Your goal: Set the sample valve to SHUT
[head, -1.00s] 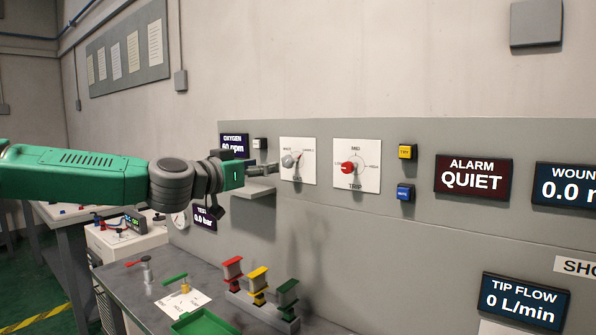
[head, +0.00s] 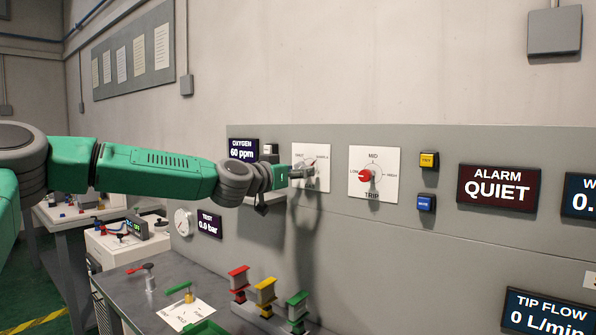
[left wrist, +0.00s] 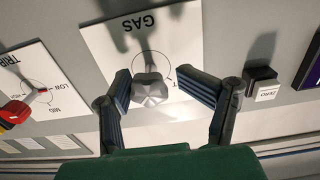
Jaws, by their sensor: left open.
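My left gripper (head: 308,171) is open in front of the grey knob on the white GAS plate (head: 320,154). In the left wrist view the grey knob (left wrist: 151,90) lies between the two spread fingers of the gripper (left wrist: 153,78); contact cannot be told. The gripper partly hides the knob in the head view. On the bench, a valve with a green lever (head: 179,288) stands by a white label plate (head: 187,317). A valve with a red lever (head: 141,267) stands behind it. No readable label says which is the sample valve. My right gripper is not in view.
The TRIP plate (head: 391,187) with a red knob (head: 366,176) is right of the GAS plate. Yellow (head: 428,160) and blue (head: 426,203) buttons are further right. A ZERO button (left wrist: 262,84) is near the fingers. Red, yellow and green handles (head: 297,305) stand on the bench.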

